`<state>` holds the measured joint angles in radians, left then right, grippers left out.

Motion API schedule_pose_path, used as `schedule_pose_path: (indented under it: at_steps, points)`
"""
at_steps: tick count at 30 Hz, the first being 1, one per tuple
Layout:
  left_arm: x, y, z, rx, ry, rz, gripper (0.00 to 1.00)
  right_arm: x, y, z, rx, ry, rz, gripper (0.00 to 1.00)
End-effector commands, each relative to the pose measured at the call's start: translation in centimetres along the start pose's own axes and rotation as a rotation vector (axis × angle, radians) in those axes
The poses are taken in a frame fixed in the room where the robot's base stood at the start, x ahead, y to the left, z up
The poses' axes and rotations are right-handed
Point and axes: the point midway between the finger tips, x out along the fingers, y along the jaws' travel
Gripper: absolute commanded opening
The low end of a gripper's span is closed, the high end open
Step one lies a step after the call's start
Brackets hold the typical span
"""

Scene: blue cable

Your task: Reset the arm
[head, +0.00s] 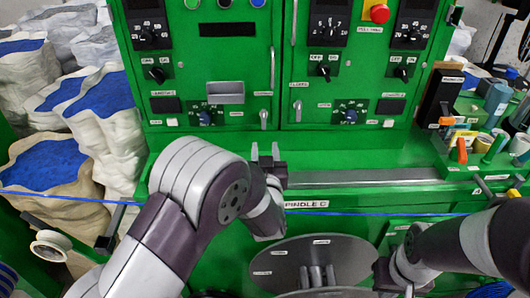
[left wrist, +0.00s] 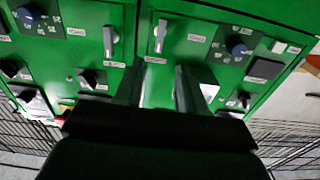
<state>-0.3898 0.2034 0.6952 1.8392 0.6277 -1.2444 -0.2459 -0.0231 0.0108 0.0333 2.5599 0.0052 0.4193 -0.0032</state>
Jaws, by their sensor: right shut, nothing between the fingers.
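My left gripper (head: 266,153) is raised in front of the green machine, its two fingers apart and pointing up with nothing between them. The left wrist view also shows its fingers (left wrist: 158,88) apart, in front of the machine panel. My right gripper (head: 384,274) is low at the right, beside the grey spool disc (head: 283,259); it is shut and empty, its fingertips hard to make out. The blue cable (head: 345,214) runs across the machine front, above the spool, passing behind my left arm.
The green machine (head: 230,64) has knobs, switches and a red button (head: 376,12). Sacks with blue contents (head: 50,165) stand at the left, with a white tape roll (head: 50,245) below. Bottles and small items crowd the ledge at the right. The ledge's middle (head: 360,147) is clear.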

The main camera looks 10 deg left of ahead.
Motion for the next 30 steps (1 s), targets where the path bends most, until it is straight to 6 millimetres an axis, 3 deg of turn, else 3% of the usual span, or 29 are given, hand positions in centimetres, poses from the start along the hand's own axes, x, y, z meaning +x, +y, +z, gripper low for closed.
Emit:
schedule_pose_path:
  at_steps: [7,8,10,13,16,18,22,25,30]
  points:
    - [0.0,0.1,0.6,-0.012,-0.027,0.007,0.39,0.0,0.0,0.0,0.000,0.000,0.000,0.00]
    - [0.0,0.4,1.3,-0.017,-0.062,0.020,0.39,0.0,0.0,0.0,0.000,0.000,0.000,0.00]
    - [-0.9,1.5,4.6,-0.017,-0.216,0.086,0.39,0.0,0.0,0.0,0.000,0.000,0.000,0.00]
    - [-5.6,2.9,10.3,0.012,-0.597,0.235,0.39,0.0,0.0,0.0,0.000,0.000,0.000,0.00]
    - [-12.8,0.2,13.3,0.077,-1.005,0.314,0.39,0.0,0.0,0.0,0.000,0.000,0.000,0.00]
    - [-17.9,-3.3,13.4,0.131,-1.240,0.318,0.39,0.0,0.0,0.0,0.000,0.000,0.000,0.00]
    - [-24.1,-9.0,11.8,0.199,-1.482,0.270,0.39,0.0,0.0,0.0,0.000,0.000,0.000,0.00]
    - [-24.6,-11.7,9.9,0.178,-1.471,0.217,0.39,0.0,0.0,0.0,0.000,0.000,0.000,0.00]
    - [-23.9,-12.2,9.5,0.153,-1.451,0.196,0.39,0.0,0.0,0.0,0.000,0.000,0.000,0.00]
